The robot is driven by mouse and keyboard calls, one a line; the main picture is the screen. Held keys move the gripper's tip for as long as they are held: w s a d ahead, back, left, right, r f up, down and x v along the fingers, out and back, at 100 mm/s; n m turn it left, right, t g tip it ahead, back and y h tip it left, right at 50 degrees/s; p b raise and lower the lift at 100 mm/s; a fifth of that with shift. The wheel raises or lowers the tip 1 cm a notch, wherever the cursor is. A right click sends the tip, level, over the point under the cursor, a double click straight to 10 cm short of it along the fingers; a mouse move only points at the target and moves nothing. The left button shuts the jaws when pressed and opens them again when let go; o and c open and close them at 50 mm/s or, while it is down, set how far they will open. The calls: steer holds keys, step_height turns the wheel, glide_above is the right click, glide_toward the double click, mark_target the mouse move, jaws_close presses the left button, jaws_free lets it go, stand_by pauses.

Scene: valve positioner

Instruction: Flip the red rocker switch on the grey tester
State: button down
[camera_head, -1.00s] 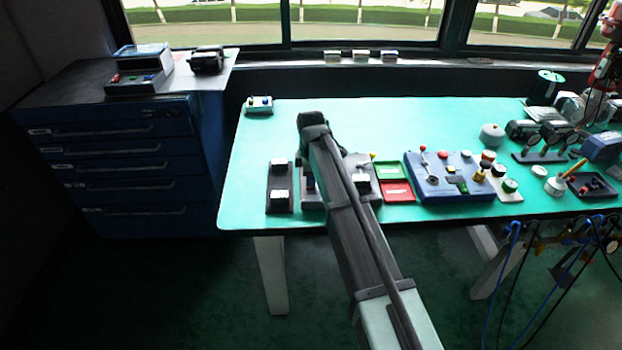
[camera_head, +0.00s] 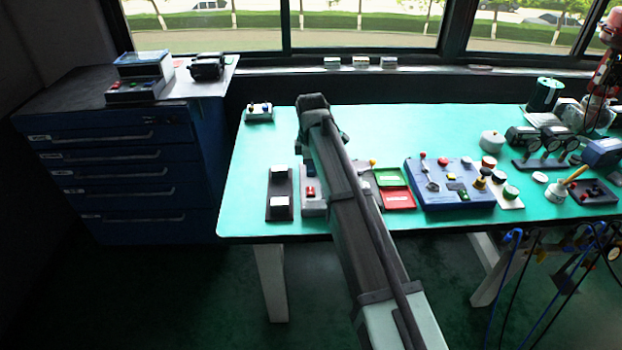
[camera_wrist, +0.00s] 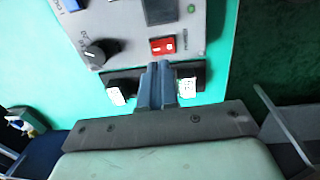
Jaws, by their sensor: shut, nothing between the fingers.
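The grey tester (camera_head: 311,202) lies on the green table, largely covered by my arm in the head view. Its red rocker switch (camera_head: 310,191) shows just left of my arm. In the wrist view the tester's panel (camera_wrist: 125,30) fills the top, with the red switch (camera_wrist: 162,46) near its lower edge. My gripper (camera_wrist: 158,66) is shut and empty. Its fingertips appear just below the switch in the picture, over the gap between two white blocks. I cannot tell their height or any contact. The fingers are hidden in the head view.
A black knob (camera_wrist: 100,51) sits left of the switch in the wrist view. A dark strip with two white blocks (camera_head: 279,194) lies beside the tester. Green and red trays (camera_head: 396,199) and a blue control box (camera_head: 450,194) stand right. The table's back left is mostly clear.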

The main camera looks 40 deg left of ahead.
step_height(320, 180, up, 8)
steer(key=shift+s+d+f, duration=0.15)
steer(key=shift+s+d, duration=0.05)
stand_by(0.6)
steer(key=w+d+f+m+g+y, duration=0.1)
steer(key=d+f+m, duration=0.6)
steer(key=d+f, duration=0.5)
steer(key=w+d+f+m+y, duration=0.1)
steer(key=d+f+m, duration=0.7)
steer(key=d, duration=0.8)
steer(key=w+d+f+m+g+y, duration=0.1)
steer(key=d+f+m, duration=0.5)
steer(key=d+f, duration=0.6)
steer(key=s+d+f+m+g+h, duration=0.3)
steer(key=s+d+f+m+g, duration=0.15)
steer(key=s+d+f, duration=1.6)
steer(key=s+d+f+m, duration=0.1)
steer(key=s+d+f, duration=0.3)
steer(key=s+d, duration=0.3)
steer(key=s+g, duration=0.1)
steer(key=s, duration=0.1)
steer(key=shift+s+d+f+h, duration=0.15)
steer(key=shift+s+d+h, duration=0.15)
steer(key=shift+s+d, duration=0.1)
steer(key=shift+m, duration=0.25)
